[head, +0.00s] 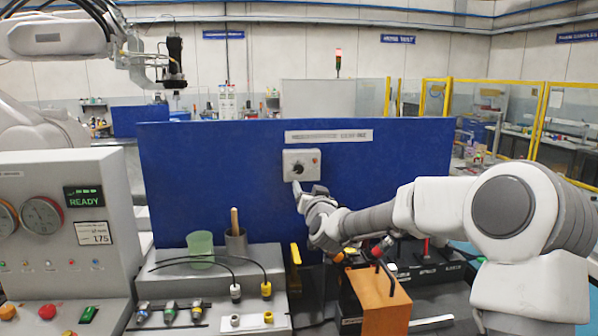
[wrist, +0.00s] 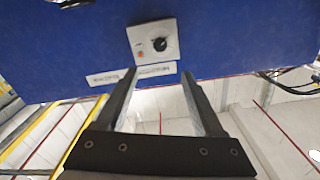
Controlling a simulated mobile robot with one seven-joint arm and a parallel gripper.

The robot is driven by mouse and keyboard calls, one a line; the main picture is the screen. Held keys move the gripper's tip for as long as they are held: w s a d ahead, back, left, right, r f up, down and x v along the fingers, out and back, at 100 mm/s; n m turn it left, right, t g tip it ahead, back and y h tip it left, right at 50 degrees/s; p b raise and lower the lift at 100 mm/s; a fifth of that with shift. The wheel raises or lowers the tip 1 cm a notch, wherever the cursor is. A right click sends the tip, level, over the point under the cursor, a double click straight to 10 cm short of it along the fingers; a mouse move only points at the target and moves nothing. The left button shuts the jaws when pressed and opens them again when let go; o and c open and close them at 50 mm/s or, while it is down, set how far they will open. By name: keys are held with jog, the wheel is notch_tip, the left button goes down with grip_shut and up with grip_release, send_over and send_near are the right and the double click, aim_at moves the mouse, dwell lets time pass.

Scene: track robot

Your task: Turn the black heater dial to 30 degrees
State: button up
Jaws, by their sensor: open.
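The black heater dial (head: 299,169) is a small round knob on a pale grey control box (head: 308,157) fixed to the blue panel. In the wrist view the dial (wrist: 160,44) sits on the box (wrist: 141,35) beside a small orange-red spot. My gripper (head: 298,187) is just below the box in the head view. In the wrist view my gripper (wrist: 158,73) is open and empty, its two dark fingers pointing towards the box. The dial lies beyond the fingertips, not between them. The dial's exact angle is too small to read.
The blue panel (head: 215,180) stands upright behind the bench, with a white label strip (head: 328,136) above the box. On the bench are a green cup (head: 201,246), a metal cup (head: 236,248), cables and an orange block (head: 375,300). A grey gauge console (head: 60,230) stands left.

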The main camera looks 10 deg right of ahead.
aim_at(299, 170)
jog(key=w+p, duration=0.3)
jog(key=w, duration=1.3)
jog(key=shift+f+p, duration=0.1)
jog(key=shift+p, duration=0.3)
jog(key=shift+c, duration=0.2)
grip_shut()
